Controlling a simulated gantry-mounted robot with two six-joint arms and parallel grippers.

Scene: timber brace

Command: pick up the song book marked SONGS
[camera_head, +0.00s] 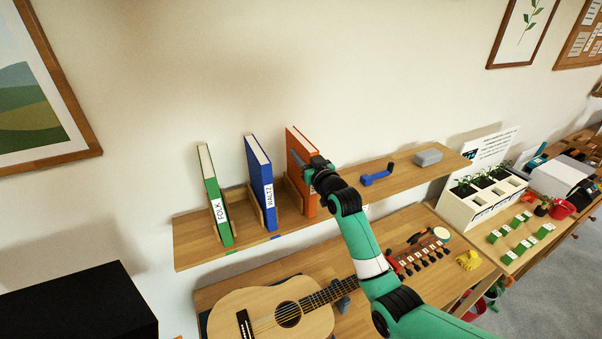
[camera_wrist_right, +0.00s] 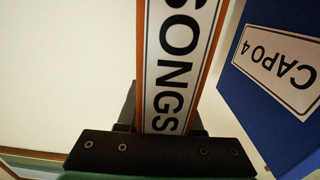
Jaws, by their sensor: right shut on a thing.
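The song book (camera_head: 296,142) is orange and stands upright at the shelf, right of the blue book. Its spine (camera_wrist_right: 178,60) reads SONGS in the right wrist view and runs up between my fingers. My right gripper (camera_head: 311,172) is at the front of this book and shut on it; in the right wrist view the gripper (camera_wrist_right: 160,115) has a dark finger on each side of the spine. The gripper and wrist hide part of the spine in the head view. Whether the book's foot touches the shelf is hard to tell. My left gripper is not in view.
The shelf (camera_head: 190,246) also holds a green FOLK book (camera_head: 218,210), a blue WALTZ book (camera_head: 259,180), a blue crank-shaped item (camera_head: 376,177) and a grey block (camera_head: 428,157). A blue face with a CAPO 4 label (camera_wrist_right: 280,68) is close by. A guitar (camera_head: 262,312) lies below.

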